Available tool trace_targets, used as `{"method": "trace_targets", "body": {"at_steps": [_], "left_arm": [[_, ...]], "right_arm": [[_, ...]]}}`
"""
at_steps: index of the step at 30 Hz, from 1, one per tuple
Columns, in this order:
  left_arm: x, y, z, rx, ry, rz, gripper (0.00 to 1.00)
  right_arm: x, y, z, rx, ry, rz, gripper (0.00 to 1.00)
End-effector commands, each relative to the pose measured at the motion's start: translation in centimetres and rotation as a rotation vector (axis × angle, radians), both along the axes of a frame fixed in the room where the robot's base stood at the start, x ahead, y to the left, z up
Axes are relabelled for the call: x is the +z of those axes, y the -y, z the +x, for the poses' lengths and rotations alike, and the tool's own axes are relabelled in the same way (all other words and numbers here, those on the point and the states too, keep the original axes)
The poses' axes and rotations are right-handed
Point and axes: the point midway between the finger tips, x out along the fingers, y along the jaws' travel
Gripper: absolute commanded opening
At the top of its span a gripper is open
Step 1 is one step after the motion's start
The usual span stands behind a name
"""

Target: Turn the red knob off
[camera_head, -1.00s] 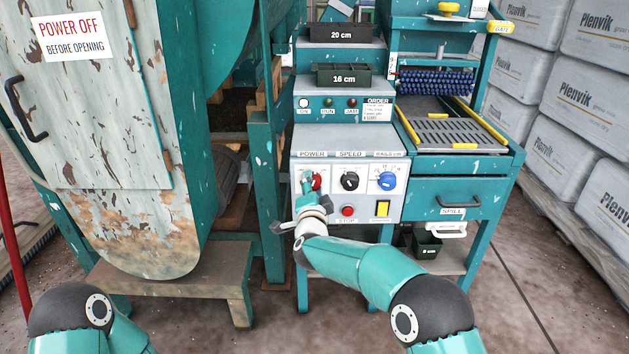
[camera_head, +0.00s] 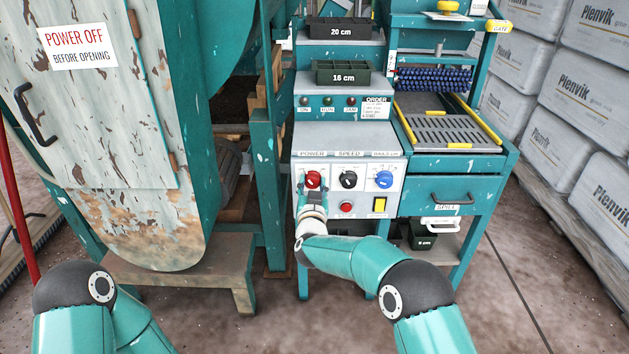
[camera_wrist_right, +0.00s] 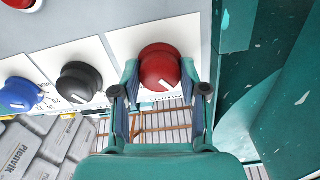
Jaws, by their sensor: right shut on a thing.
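The red knob (camera_head: 313,179) is at the left of the control panel, under the POWER label. It also shows in the right wrist view (camera_wrist_right: 160,66), with a short white mark at its lower edge. My right gripper (camera_head: 313,191) reaches up to the knob from below. In the wrist view its two fingers (camera_wrist_right: 159,74) stand on either side of the knob, shut on it. My left gripper is out of view; only part of my left arm shows at the lower left.
A black knob (camera_head: 348,180) and a blue knob (camera_head: 384,179) sit to the right of the red one. Below are a red stop button (camera_head: 346,207) and a yellow switch (camera_head: 380,204). Indicator lamps (camera_head: 304,101) above the panel look dark.

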Motion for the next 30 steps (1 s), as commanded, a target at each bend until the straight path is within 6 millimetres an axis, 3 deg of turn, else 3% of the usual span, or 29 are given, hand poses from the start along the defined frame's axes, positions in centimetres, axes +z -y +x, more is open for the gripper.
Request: {"method": "trace_targets", "body": {"at_steps": [9, 26, 27, 30], "left_arm": [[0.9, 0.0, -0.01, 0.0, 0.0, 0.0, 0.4], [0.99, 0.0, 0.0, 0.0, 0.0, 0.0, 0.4], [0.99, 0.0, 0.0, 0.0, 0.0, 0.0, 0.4], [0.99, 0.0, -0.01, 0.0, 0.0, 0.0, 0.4]], "right_arm": [[-0.07, 0.02, 0.06, 0.001, -0.003, -0.148, 0.08], [-0.17, 0.03, 0.05, 0.001, -0.003, -0.181, 0.08], [-0.17, 0.03, 0.05, 0.001, -0.003, -0.181, 0.48], [-0.15, 0.03, 0.04, 0.0, -0.002, -0.18, 0.65]]}}
